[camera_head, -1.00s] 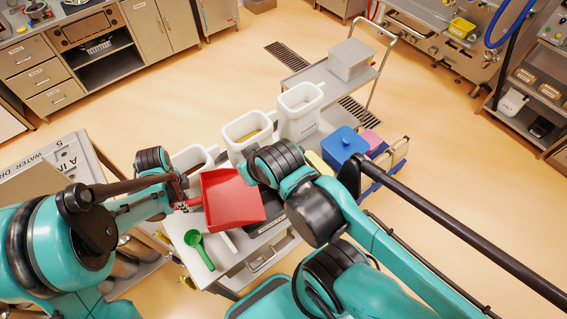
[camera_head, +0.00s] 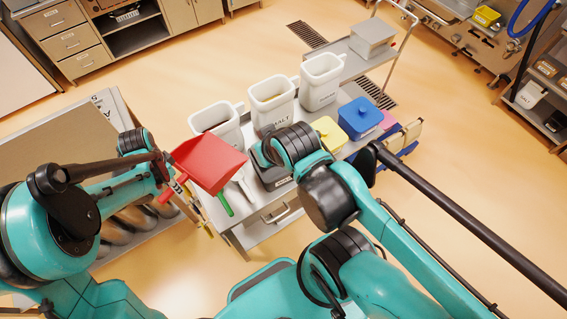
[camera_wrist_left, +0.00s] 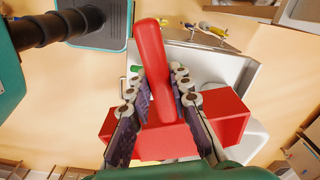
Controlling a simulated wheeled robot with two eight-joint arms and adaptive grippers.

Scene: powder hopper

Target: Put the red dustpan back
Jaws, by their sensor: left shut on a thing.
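The red dustpan (camera_head: 208,163) is in my left gripper (camera_head: 166,174), held over the left end of the cart in the head view. Its pan is tilted and hides part of the cart top. In the left wrist view, the red handle (camera_wrist_left: 152,60) stands between the two fingers of the left gripper (camera_wrist_left: 160,100), which are shut on the dustpan. Red parts of the pan (camera_wrist_left: 228,115) show beside and behind the fingers. My right arm reaches over the cart's front side, but its gripper does not show.
The cart (camera_head: 240,236) carries white bins (camera_head: 270,98), a yellow-lidded tub (camera_head: 329,132) and a blue-lidded tub (camera_head: 358,117). A green-handled tool (camera_head: 225,203) lies partly hidden behind the dustpan. Open floor lies beyond.

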